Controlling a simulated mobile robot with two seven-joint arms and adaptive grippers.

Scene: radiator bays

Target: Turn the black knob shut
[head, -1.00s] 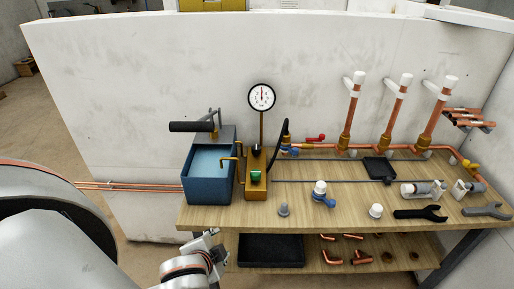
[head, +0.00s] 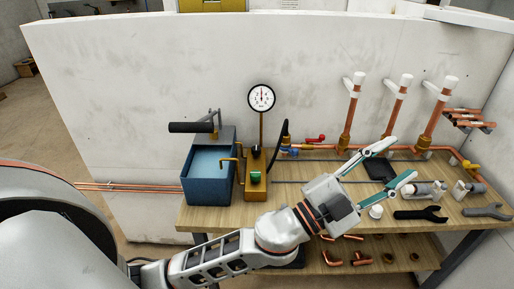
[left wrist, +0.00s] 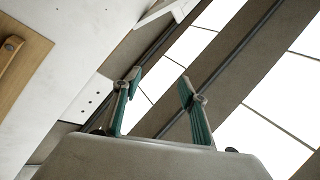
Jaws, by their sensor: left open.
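A small black knob (head: 256,150) appears to sit on top of the brass block (head: 256,188) below the round white gauge (head: 261,97). It is small, and its turn position cannot be told. My left gripper (head: 402,158) is open and empty, to the right of the knob and well apart from it. Its fingers point right, in front of the black pad on the bench. The left wrist view shows the open fingers (left wrist: 160,78) against the ceiling, with no knob in sight. My right gripper is in neither view.
A blue water tank (head: 210,188) with a black-handled lever (head: 190,127) stands left of the block. Copper risers (head: 347,125) stand at the back right. Wrenches (head: 420,213) lie at the right of the bench. My left arm crosses the bench's front edge.

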